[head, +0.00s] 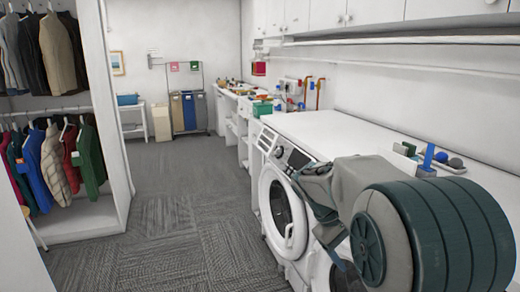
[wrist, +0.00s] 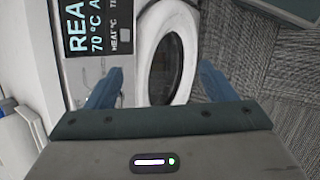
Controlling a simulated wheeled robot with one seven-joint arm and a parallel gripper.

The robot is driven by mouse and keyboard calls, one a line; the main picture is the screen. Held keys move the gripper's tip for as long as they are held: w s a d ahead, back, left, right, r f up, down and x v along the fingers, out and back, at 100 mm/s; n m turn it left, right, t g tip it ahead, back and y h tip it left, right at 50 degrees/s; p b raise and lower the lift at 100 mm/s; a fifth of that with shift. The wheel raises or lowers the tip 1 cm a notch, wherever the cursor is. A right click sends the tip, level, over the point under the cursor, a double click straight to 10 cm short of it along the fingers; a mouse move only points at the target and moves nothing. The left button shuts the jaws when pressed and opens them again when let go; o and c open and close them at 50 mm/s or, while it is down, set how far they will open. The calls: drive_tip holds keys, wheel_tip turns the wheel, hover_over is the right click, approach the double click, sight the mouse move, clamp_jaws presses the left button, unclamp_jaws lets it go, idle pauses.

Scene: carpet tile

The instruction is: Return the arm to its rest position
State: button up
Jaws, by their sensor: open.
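My arm (head: 380,205) reaches in from the lower right of the head view, in front of the washing machines.
The washing machine (head: 283,205) stands under a long white worktop (head: 350,135) at the right. Small items (head: 430,158) lie on the worktop near my arm. A clothes rack (head: 55,155) stands at the left. The carpet floor (head: 180,220) between is clear.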

drive_tip(key=s+a+r+m+t+y+p, duration=0.1)
drive_tip(key=s+a+m+t+y+p, duration=0.1)
drive_tip(key=s, duration=0.7)
drive_tip(key=s+a+r+m+t+y+p, duration=0.1)
drive_tip(key=s+a+m+y+p, duration=0.2)
drive_tip(key=s, duration=0.7)
drive_tip(key=shift+a+r+t+y, duration=0.2)
drive_tip(key=shift+a+t+y, duration=0.2)
drive_tip(key=shift+a+y, duration=0.6)
